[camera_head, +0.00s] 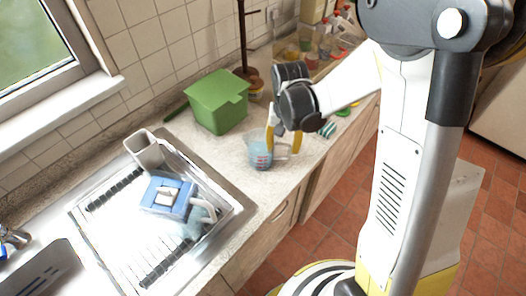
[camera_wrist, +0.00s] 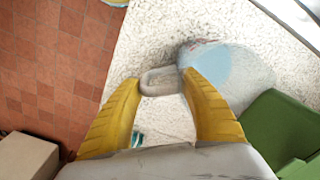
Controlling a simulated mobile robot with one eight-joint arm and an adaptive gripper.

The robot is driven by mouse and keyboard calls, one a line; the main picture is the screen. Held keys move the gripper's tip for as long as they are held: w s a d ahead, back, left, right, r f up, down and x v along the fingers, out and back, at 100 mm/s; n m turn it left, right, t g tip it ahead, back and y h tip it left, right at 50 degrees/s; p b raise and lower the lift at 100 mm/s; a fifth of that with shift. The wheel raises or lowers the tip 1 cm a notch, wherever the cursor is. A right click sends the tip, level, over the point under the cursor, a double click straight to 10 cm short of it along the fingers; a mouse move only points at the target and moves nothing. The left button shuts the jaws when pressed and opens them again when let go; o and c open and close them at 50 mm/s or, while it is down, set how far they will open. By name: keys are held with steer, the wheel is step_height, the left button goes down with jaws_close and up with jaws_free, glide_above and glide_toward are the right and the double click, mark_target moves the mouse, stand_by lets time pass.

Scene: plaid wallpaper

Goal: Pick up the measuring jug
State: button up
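The measuring jug (camera_head: 260,155) is clear with a blue tint and red markings. It stands upright on the counter near the front edge, its handle toward the right. In the wrist view the jug (camera_wrist: 230,72) is at upper right, and its grey loop handle (camera_wrist: 155,72) points left. My gripper (camera_head: 282,150) comes down from above with its yellow fingers apart. In the wrist view the open gripper (camera_wrist: 158,80) has the handle between its fingertips. The right fingertip overlaps the jug's near wall; I cannot tell whether either finger touches it.
The sink drainer (camera_head: 120,235) with a blue item (camera_head: 167,198) is at left. A small striped item (camera_head: 327,130) lies to the right. The counter's front edge is close.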

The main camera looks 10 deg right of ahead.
steer(key=shift+c, duration=0.2)
stand_by(0.3)
steer(key=shift+r+p, duration=0.45)
steer(key=shift+r, duration=0.65)
step_height(320, 180, up, 2)
steer(key=shift+p, duration=0.3)
steer(key=s+d+r+p, duration=0.2)
steer(key=s+d+r, duration=0.4)
steer(key=d, duration=0.3)
steer(key=shift+s+d+r, duration=0.25)
steer(key=shift+d+r, duration=0.1)
